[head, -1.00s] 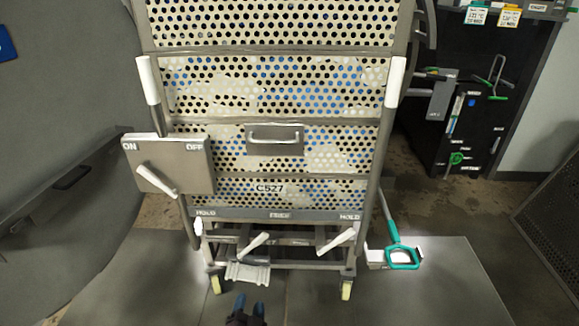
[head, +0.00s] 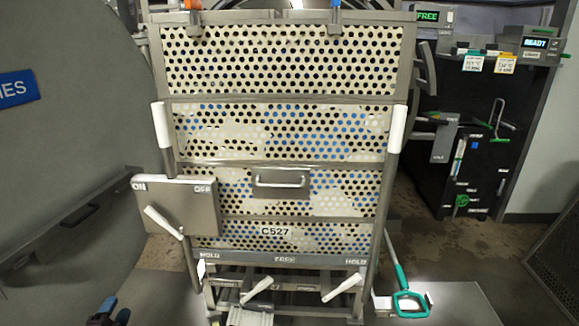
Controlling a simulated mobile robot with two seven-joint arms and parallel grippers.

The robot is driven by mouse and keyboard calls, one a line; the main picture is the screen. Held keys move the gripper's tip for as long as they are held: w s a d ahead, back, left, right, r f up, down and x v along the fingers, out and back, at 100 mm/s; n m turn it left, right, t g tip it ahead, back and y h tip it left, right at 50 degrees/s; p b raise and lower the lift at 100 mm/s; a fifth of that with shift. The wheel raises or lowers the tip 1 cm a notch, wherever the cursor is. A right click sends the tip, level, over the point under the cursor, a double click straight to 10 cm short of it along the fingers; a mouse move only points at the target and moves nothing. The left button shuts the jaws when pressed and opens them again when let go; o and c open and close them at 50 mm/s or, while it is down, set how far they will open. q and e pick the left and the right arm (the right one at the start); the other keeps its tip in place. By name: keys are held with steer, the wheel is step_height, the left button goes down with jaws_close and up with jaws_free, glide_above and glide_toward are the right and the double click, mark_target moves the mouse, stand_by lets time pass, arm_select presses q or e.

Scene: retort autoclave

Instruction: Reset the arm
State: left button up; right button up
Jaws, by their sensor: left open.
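My left gripper (head: 112,312) shows at the bottom left edge of the head view, dark with blue fingertips. It is open, and I see nothing in it. Most of it and its arm are cut off by the frame edge. It is apart from the perforated metal cart (head: 280,135), to the left of the cart's lower end. My right gripper is not in view.
The cart, labelled C527, fills the middle. An ON/OFF box (head: 195,195) with a white lever juts from its left side. A large grey round door (head: 60,140) stands left. A teal-handled tool (head: 400,280) is at lower right. A black control cabinet (head: 480,150) stands behind.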

arm_select(q)
steer(key=a+r+m, duration=0.1)
steer(key=a+r, duration=0.2)
steer(key=a, duration=0.2)
steer(key=s+d+f+n+g+h, duration=0.1)
steer(key=s+d+f+n+g, duration=0.3)
steer(key=s, duration=0.7)
steer(key=s+d+r+g, duration=0.1)
steer(key=s+d+g, duration=0.1)
steer(key=s+d, duration=0.65)
steer(key=s+d+f+n+g+h, duration=0.1)
steer(key=s+d+f+n+g, duration=0.1)
steer(key=s, duration=1.2)
steer(key=s+d+r+n+g, duration=0.2)
steer(key=s+d+r, duration=0.35)
steer(key=s, duration=0.45)
steer(key=shift+w+d+n+y, duration=0.65)
steer(key=shift+d+n, duration=1.95)
steer(key=shift+d, duration=0.3)
step_height(320, 180, up, 10)
steer(key=n+t+p, duration=0.1)
steer(key=p, duration=1.1)
steer(key=shift+w+a+f+t, duration=0.15)
steer(key=shift+a+t, duration=0.1)
steer(key=shift+t, duration=0.15)
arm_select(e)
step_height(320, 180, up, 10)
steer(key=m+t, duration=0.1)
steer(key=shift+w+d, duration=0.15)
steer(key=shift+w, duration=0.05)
